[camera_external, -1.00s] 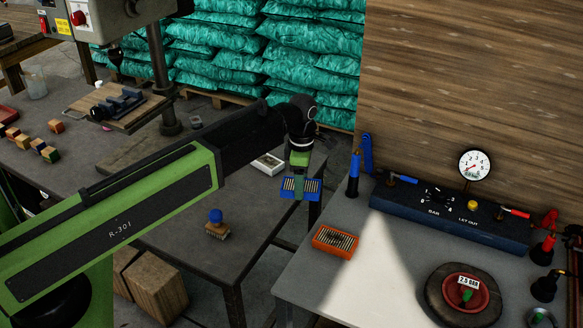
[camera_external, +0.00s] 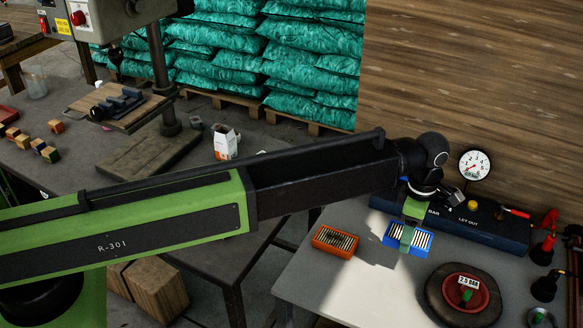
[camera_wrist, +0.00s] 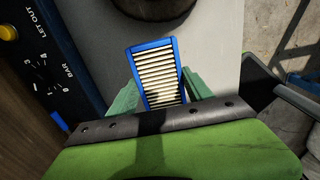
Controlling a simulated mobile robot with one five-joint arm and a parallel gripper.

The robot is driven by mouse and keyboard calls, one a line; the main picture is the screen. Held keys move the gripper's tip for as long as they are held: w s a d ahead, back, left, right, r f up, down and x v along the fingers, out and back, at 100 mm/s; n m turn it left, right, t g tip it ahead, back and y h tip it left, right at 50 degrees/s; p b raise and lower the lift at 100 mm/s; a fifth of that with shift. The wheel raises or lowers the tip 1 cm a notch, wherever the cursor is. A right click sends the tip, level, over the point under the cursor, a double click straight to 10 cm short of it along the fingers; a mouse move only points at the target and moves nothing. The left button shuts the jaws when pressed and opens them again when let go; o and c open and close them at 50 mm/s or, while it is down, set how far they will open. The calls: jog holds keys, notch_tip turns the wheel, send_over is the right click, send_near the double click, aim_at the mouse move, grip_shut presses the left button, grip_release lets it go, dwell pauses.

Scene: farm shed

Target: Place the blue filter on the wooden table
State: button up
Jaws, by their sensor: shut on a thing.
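The blue filter (camera_external: 393,234), a blue frame with pale ribs, is in my gripper (camera_external: 407,238) over the light-topped table (camera_external: 370,292) at the right. The green fingers are shut on it from both sides. In the wrist view, the filter (camera_wrist: 154,60) stands out between the fingers of my gripper (camera_wrist: 160,92), with the pale tabletop beyond it. I cannot tell whether the filter touches the tabletop. The other, dark-topped table (camera_external: 190,250) stands to the left, partly hidden by my arm.
An orange filter (camera_external: 335,240) lies on the light table, left of the blue one. A blue gauge panel (camera_external: 485,228) runs behind, and a round weight with a red dish (camera_external: 465,292) sits in front to the right. An open white box (camera_external: 226,143) stands on the dark table.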

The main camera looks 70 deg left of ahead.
jog(key=w+a+f+b, duration=0.1)
jog(key=a+f+b, duration=0.1)
jog(key=a, duration=0.1)
jog(key=w+a+f+b, duration=0.1)
jog(key=a+f, duration=0.1)
jog(key=a, duration=0.1)
jog(key=w+a+f+b, duration=0.2)
jog(key=a, duration=0.1)
jog(key=shift+a+f+b, duration=0.15)
jog(key=shift+f+b, duration=0.1)
jog(key=shift+b, duration=0.1)
jog(key=shift+w+a, duration=0.1)
jog(key=shift+a, duration=0.35)
notch_tip(320, 180, down, 4)
jog(key=b, duration=0.4)
jog(key=shift+f, duration=0.2)
jog(key=shift+r, duration=0.2)
jog(key=shift+f, duration=0.15)
jog(key=o, duration=1.4)
